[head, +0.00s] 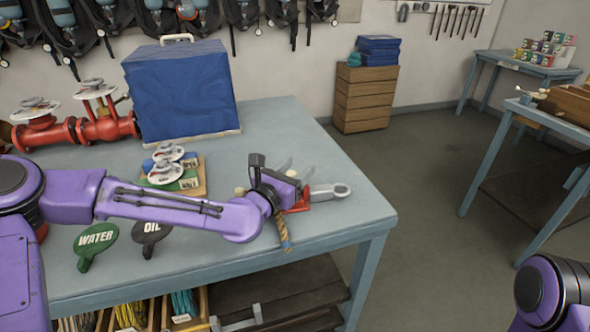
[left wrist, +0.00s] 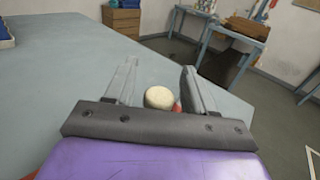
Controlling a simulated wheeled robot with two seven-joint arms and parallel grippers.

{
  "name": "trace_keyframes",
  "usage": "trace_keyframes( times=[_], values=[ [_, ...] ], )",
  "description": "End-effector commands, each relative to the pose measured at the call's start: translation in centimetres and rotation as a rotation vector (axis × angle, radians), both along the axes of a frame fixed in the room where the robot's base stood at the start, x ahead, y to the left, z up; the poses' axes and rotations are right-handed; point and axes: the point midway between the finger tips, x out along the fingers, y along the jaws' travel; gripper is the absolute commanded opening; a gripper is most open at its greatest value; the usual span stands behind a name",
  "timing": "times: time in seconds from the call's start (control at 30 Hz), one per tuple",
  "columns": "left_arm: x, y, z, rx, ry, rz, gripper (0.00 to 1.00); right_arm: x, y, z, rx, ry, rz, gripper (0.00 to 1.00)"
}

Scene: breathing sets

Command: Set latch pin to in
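My left gripper (head: 296,168) is over the right part of the blue table, its fingers spread. In the left wrist view the two grey fingers (left wrist: 160,85) stand apart, with a round cream knob (left wrist: 159,97) between them and a gap showing on each side. A bit of red shows beside the knob. In the head view a red fitting (head: 300,206) with a silver ringed lever (head: 331,191) sits at the gripper, partly hidden by it. A twisted rope (head: 285,234) hangs below. The pin's shaft is hidden, so I cannot tell its position. My right gripper is out of view.
A blue-covered box (head: 185,95) and red pipes with valve wheels (head: 75,130) stand at the back left of the table. Green WATER (head: 95,240) and black OIL (head: 152,233) tags lie in front of my left arm. The table's right corner is clear.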

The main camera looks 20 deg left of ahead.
Motion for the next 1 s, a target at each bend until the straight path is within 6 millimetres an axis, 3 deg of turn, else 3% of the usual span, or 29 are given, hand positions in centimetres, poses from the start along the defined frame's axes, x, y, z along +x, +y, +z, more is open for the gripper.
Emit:
trace_keyframes(
  times=[0.27,0.6,0.8,1.0],
  values=[
    [-0.5,0.3,0.0,-0.002,-0.002,0.002,0.54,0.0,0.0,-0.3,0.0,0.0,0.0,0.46],
    [-7.9,2.3,0.0,-0.008,-0.002,0.001,0.54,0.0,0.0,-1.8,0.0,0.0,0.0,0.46],
    [-9.9,2.9,0.2,-0.002,0.0,0.001,0.54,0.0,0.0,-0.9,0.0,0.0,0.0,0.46],
    [-10.2,2.9,0.1,0.0,-0.001,0.0,0.54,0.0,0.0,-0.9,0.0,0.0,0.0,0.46]
  ],
)
